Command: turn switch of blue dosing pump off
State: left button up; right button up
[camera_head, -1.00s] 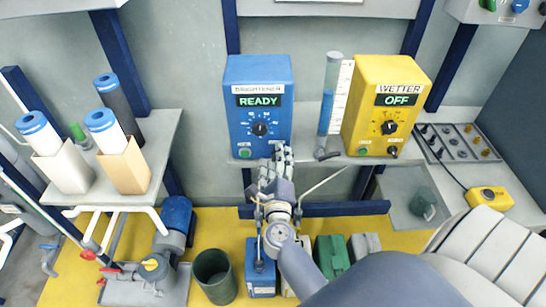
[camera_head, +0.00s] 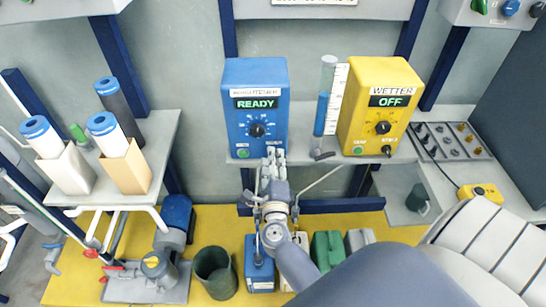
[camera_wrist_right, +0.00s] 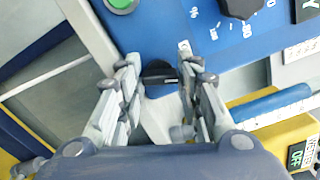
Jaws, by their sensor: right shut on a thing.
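The blue dosing pump (camera_head: 240,120) stands at the back middle in the head view, its display (camera_head: 257,103) reading READY in green. It has a dark dial (camera_head: 257,130) and a green button (camera_head: 243,153). My right gripper (camera_head: 273,154) is at the lower right of its front panel. In the right wrist view, the fingers of my right gripper (camera_wrist_right: 165,82) are shut on the small black switch (camera_wrist_right: 160,76), at the panel's lower edge. The fingers hide the switch in the head view. My left gripper is not in view.
The yellow dosing pump (camera_head: 368,115), reading OFF, stands to the right, with a blue-filled cylinder (camera_head: 324,100) between the pumps. White filter cartridges (camera_head: 41,137) stand on the left shelf. A dark bucket (camera_head: 214,272) and canisters (camera_head: 327,252) stand below.

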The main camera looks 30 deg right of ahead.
jog(key=shift+n+p, duration=3.75)
jog(key=shift+n, duration=1.75)
jog(key=shift+f, duration=0.1)
jog(key=o, duration=1.1)
jog(key=shift+c, duration=0.2)
jog(key=shift+w+f, duration=0.1)
jog(key=shift+f, duration=0.05)
